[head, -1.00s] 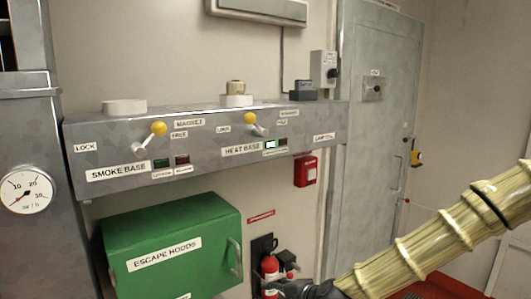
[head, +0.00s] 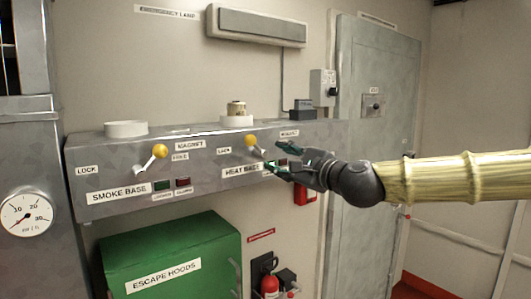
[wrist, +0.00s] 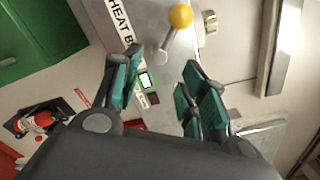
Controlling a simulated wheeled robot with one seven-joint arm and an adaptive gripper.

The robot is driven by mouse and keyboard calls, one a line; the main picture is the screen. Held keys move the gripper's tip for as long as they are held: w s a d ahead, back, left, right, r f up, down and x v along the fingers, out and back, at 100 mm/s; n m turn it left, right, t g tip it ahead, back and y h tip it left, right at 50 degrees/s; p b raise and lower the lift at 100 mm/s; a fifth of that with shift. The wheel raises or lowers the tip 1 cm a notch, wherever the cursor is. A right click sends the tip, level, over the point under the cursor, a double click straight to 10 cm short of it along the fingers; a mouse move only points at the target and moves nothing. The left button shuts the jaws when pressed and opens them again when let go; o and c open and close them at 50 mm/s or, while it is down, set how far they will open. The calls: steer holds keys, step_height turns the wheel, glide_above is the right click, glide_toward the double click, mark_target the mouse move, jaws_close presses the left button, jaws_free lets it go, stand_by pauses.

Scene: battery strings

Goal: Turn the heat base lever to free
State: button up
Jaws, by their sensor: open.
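In the wrist view the lever (wrist: 180,17) shows at the top, beyond the fingertips. My gripper (head: 273,162) is open and empty, just right of the lever and in front of the panel. Its green-padded fingers (wrist: 158,78) are spread apart. The gripper hides part of the panel right of the lever.
The smoke base lever (head: 153,156) is on the same panel to the left. A detector with a brass top (head: 236,113) stands on the panel above the heat base lever. The green escape hoods box (head: 170,250) is below. A grey door (head: 370,100) is behind my arm.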

mark_target(266, 155)
steer(key=shift+p+x, duration=1.25)
steer(key=shift+x, duration=2.6)
jaws_close()
